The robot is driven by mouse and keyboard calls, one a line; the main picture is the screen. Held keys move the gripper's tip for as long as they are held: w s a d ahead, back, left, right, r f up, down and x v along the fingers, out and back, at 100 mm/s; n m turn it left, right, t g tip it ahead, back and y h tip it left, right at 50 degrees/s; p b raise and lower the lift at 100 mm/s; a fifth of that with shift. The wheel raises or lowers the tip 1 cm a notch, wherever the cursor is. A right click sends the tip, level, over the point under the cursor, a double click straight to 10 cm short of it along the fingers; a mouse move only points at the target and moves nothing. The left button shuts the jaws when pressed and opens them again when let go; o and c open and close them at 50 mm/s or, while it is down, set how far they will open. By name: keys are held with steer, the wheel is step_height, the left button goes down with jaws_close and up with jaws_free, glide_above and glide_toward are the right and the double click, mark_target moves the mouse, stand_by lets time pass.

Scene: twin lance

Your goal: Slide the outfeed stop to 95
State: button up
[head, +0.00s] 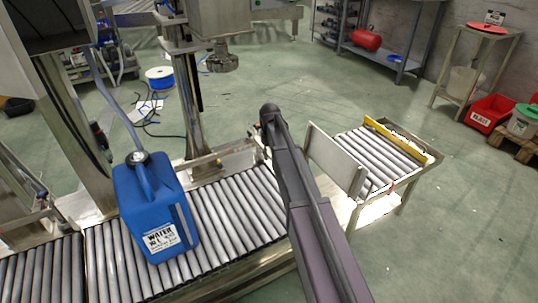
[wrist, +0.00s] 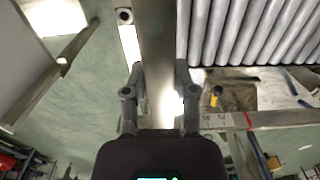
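In the head view, a grey upright plate (head: 335,160), possibly the outfeed stop, stands across the near end of the short roller outfeed (head: 378,153). My dark arm passes in front of it, and my gripper is hidden there. In the wrist view, my gripper's (wrist: 160,68) two fingers are apart, one on each side of a long grey bar or plate edge (wrist: 157,35). I cannot tell whether they touch it. A scale with a red line (wrist: 248,121) lies to the right; its numbers are too small to read surely. A yellow-and-black knob (wrist: 215,96) is beside it.
A blue water jug (head: 157,208) stands on the main roller conveyor (head: 235,208). A yellow bar (head: 394,143) crosses the outfeed's far end. A steel column (head: 186,110) rises behind the conveyor. Green floor (head: 450,220) is clear to the right.

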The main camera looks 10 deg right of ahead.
jaws_close()
steer(key=shift+s+a, duration=0.15)
steer(key=shift+a, duration=0.3)
steer(key=shift+s+a, duration=0.15)
steer(key=shift+a, duration=0.2)
steer(key=shift+s+a, duration=0.15)
steer(key=shift+a, duration=0.25)
steer(key=o, duration=1)
jaws_free()
steer(key=shift+c, duration=0.2)
steer(key=shift+r, duration=0.1)
